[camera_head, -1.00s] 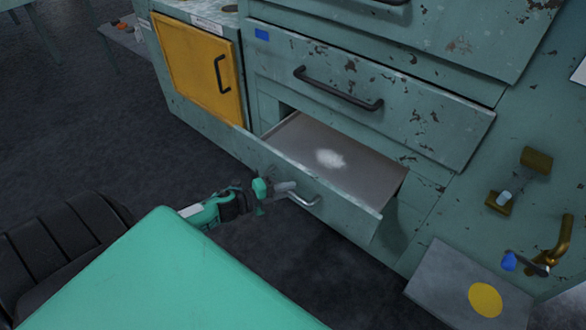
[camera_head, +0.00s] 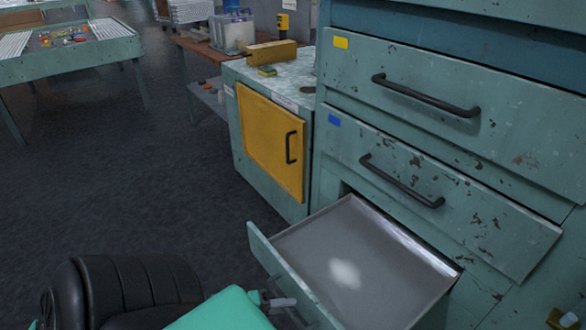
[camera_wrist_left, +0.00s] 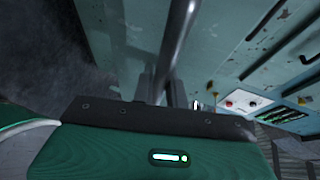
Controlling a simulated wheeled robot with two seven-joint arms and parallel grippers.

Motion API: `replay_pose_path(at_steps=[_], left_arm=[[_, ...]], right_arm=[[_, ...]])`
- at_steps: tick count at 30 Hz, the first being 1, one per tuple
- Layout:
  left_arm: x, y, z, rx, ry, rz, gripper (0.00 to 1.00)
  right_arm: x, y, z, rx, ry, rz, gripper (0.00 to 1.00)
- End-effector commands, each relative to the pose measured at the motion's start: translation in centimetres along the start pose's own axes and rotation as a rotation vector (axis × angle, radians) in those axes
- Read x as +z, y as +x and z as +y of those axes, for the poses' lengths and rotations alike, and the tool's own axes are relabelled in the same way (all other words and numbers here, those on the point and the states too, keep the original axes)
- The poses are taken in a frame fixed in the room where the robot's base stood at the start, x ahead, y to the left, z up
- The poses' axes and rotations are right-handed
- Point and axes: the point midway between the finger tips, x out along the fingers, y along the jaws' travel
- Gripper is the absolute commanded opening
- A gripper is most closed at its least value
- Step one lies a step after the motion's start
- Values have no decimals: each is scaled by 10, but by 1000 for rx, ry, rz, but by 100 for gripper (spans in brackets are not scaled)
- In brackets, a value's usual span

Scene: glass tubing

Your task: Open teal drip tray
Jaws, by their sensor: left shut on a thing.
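The teal drip tray (camera_head: 262,252) is the lowest drawer of the teal cabinet and stands pulled out. Its grey metal inside (camera_head: 390,268) shows a pale bright patch. Its front runs off the bottom edge of the head view. My left gripper (camera_head: 282,303) is at the tray's front, shut on the metal bar handle; its fingers are small and partly hidden. In the left wrist view the gripper's dark fingers (camera_wrist_left: 160,88) are at the shiny bar handle (camera_wrist_left: 178,42). My right gripper is not in view.
Above the tray are closed drawers with black handles (camera_head: 400,180). A yellow cabinet door (camera_head: 272,145) is closed to the left. Dark floor (camera_head: 130,190) left of the tray is clear. A table (camera_head: 75,62) with small items stands far left.

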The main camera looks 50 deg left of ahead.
Motion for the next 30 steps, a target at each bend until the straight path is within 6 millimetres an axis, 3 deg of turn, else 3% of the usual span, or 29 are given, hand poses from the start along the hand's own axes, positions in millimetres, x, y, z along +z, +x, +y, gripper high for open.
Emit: replay_pose_path(at_steps=[10, 11, 14, 24, 30], left_arm=[[-1, -2, 1, 1, -1, 1, 0], [-1, -2, 1, 1, -1, 1, 16], [-1, -2, 1, 1, -1, 1, 36], [-1, -4, 1, 1, -1, 0, 36], [-1, -28, 1, 3, -1, -1, 36]], right_arm=[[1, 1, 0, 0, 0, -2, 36], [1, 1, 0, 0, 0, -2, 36], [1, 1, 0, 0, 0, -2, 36], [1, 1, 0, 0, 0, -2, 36], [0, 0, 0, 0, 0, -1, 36]])
